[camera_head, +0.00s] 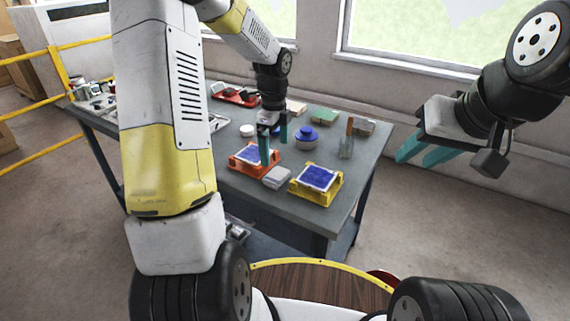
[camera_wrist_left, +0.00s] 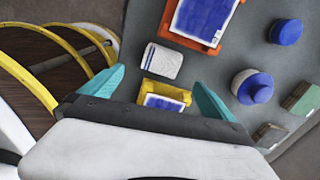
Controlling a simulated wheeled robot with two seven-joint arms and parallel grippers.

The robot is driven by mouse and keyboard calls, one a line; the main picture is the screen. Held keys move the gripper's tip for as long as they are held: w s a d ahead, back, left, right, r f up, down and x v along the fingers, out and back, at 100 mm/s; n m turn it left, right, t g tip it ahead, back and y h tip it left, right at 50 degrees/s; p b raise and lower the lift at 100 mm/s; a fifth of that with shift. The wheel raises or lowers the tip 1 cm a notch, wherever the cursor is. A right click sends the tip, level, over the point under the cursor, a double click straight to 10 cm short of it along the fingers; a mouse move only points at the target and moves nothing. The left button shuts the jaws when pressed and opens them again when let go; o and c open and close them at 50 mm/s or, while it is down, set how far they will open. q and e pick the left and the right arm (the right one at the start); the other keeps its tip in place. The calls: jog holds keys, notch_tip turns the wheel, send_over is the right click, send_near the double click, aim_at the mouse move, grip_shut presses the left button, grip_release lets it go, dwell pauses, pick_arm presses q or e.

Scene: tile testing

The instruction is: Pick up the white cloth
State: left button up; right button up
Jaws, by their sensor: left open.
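The white cloth (camera_head: 276,178) is a small folded pad lying on the table between an orange holder (camera_head: 236,166) and a yellow holder (camera_head: 331,196). In the left wrist view the cloth (camera_wrist_left: 161,60) shows dark stripes along one edge and lies beyond my fingertips. My left gripper (camera_head: 273,143) points down above the table, behind the cloth in the head view. Its teal fingers (camera_wrist_left: 158,88) are apart with nothing held between them. My right gripper (camera_head: 413,162) is open and empty in the air to the right of the table.
Both holders carry blue tiles. A red tray (camera_head: 236,95) and several small blocks lie farther back. The grey table (camera_head: 270,205) is bare near its front edge.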

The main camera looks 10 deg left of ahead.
aim_at(276, 174)
pick_arm(q)
jog(key=shift+w+d+f+m, duration=0.1)
jog(key=shift+w+f+m, duration=0.25)
jog(key=shift+f, duration=0.3)
jog(key=shift+w+f+m, duration=0.35)
jog(key=shift+f, duration=0.25)
jog(key=f, duration=0.7)
jog(key=shift+s+f, duration=0.25)
jog(key=shift+f, duration=0.05)
jog(key=c, duration=1.4)
jog(key=shift+o, duration=0.2)
notch_tip(276, 174, up, 10)
